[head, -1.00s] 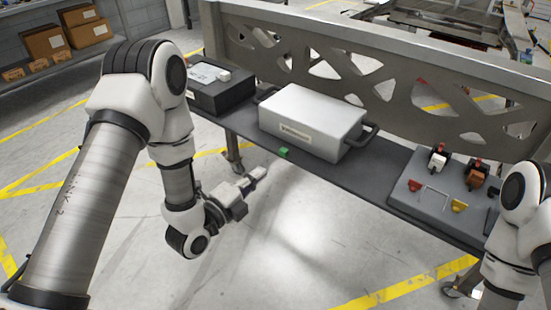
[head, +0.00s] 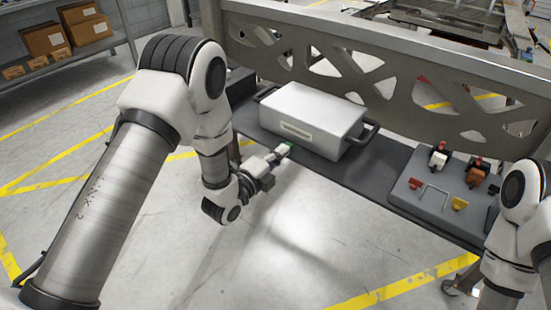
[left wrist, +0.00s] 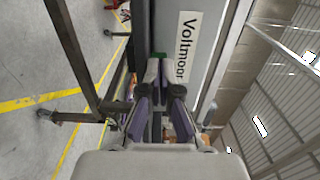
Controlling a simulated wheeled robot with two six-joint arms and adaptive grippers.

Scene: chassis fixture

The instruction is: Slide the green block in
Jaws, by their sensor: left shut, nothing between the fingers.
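The small green block (head: 290,145) sits at the front edge of the dark shelf (head: 370,178), in front of the light grey box (head: 318,108). My left gripper (head: 280,152) is at the block's near side, its fingers shut and empty, pointing at it. In the left wrist view the green block (left wrist: 158,55) shows just beyond the fingertips (left wrist: 163,68), partly hidden by them. Whether they touch it, I cannot tell. The grey box (left wrist: 216,30) with its printed label fills the upper middle there. My right gripper is not in view.
A dark box (head: 241,84) stands left of the grey box, mostly behind my left arm. A grey panel (head: 428,203) with coloured switches lies on the shelf at right. A perforated metal beam (head: 400,75) runs behind. Open floor lies in front.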

